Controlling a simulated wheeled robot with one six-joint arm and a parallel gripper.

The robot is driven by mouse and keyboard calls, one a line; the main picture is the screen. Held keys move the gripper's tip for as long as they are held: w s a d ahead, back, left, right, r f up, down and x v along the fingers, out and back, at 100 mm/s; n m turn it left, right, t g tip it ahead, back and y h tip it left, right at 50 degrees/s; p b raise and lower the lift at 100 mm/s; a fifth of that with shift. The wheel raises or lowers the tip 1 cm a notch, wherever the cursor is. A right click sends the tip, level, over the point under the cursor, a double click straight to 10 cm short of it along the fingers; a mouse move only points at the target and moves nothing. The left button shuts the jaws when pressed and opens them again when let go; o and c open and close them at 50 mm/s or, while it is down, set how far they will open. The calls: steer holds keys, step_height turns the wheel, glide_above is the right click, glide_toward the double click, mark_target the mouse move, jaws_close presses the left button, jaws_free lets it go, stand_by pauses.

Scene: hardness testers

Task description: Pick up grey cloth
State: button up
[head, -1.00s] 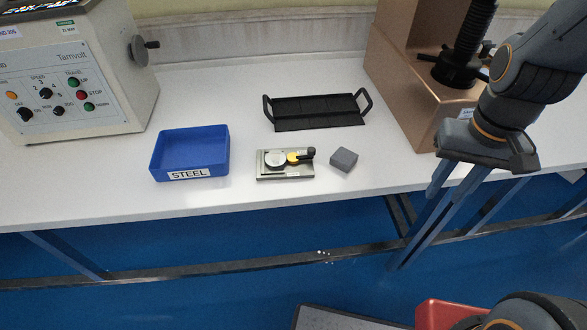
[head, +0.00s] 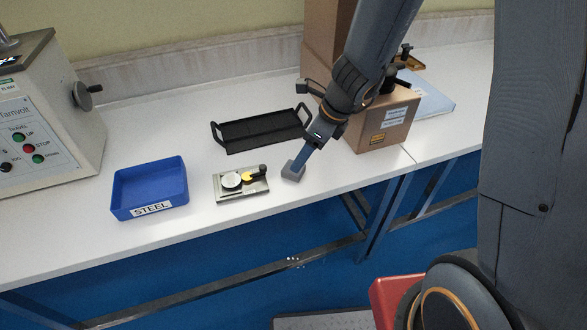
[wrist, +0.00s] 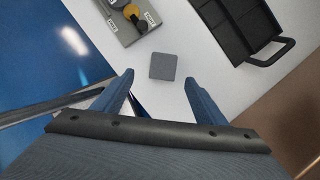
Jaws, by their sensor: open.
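The grey cloth (head: 292,172) is a small, folded-looking grey block on the white bench, to the right of the dial gauge device. In the wrist view the cloth (wrist: 163,66) lies just beyond my fingertips, roughly centred between them. My gripper (wrist: 158,78) is open and empty, with a blue finger on each side. In the head view my gripper (head: 304,160) comes down from the upper right and its blue finger overlaps the cloth's upper edge. I cannot tell from there whether it touches.
The gauge device (head: 241,184) stands left of the cloth, with the blue STEEL bin (head: 150,187) further left. A black handled tray (head: 262,131) lies behind. The bench's front edge is close to the cloth.

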steer(key=x, duration=0.5)
steer(key=b+x, duration=0.1)
steer(key=x, duration=0.1)
steer(key=shift+w+f, duration=0.15)
steer(key=shift+w, duration=0.25)
steer(key=c, duration=1.2)
steer(key=shift+r+p, duration=1.45)
steer(key=shift+r, duration=3.6)
